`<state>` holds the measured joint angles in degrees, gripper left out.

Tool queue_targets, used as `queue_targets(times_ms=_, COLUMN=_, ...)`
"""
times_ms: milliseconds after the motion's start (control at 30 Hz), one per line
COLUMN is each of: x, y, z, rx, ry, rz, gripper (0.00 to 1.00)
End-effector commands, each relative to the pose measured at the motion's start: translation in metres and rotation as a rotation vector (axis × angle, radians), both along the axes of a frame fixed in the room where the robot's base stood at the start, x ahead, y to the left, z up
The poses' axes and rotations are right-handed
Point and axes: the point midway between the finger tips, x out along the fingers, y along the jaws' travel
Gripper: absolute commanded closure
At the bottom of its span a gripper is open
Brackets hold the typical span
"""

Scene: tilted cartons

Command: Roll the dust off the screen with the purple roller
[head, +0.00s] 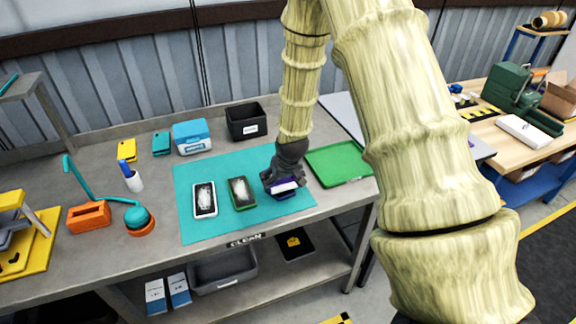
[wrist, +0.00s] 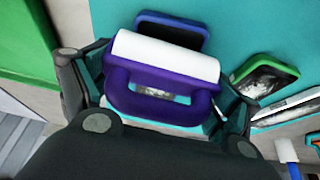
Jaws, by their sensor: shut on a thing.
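My gripper (head: 282,180) is shut on the purple roller (head: 287,187) over the right part of the teal mat. In the wrist view the purple roller (wrist: 160,100) has a white cylinder across its front, with a finger on each side. A dark blue phone (wrist: 172,32) lies under it; its far end shows, and a grey dusty patch shows through the handle. I cannot tell whether the roller touches the screen. To the left lie a green phone (head: 241,193) and a white phone (head: 204,199), both with pale dust on their dark screens.
The teal mat (head: 215,228) lies on the grey bench. A green tray (head: 338,165) is right of my gripper. Behind stand a black bin (head: 246,122) and a blue box (head: 192,137). An orange-based teal lamp (head: 139,220) stands at left. The mat's front left is clear.

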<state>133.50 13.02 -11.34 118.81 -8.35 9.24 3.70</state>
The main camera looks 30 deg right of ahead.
Motion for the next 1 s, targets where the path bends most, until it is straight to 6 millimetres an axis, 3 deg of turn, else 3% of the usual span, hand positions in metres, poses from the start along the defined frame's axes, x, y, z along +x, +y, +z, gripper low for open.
queue_targets(times_ms=133, x=-0.003, y=0.004, z=0.0, rx=0.0, ry=0.001, rz=0.003, gripper=0.37)
queue_targets(times_ms=300, x=-0.001, y=0.004, z=0.034, rx=0.0, ry=-0.002, rz=0.004, gripper=0.37)
queue_targets(times_ms=1000, x=0.003, y=0.012, z=0.085, rx=-0.001, ry=0.0, rz=0.017, gripper=0.37)
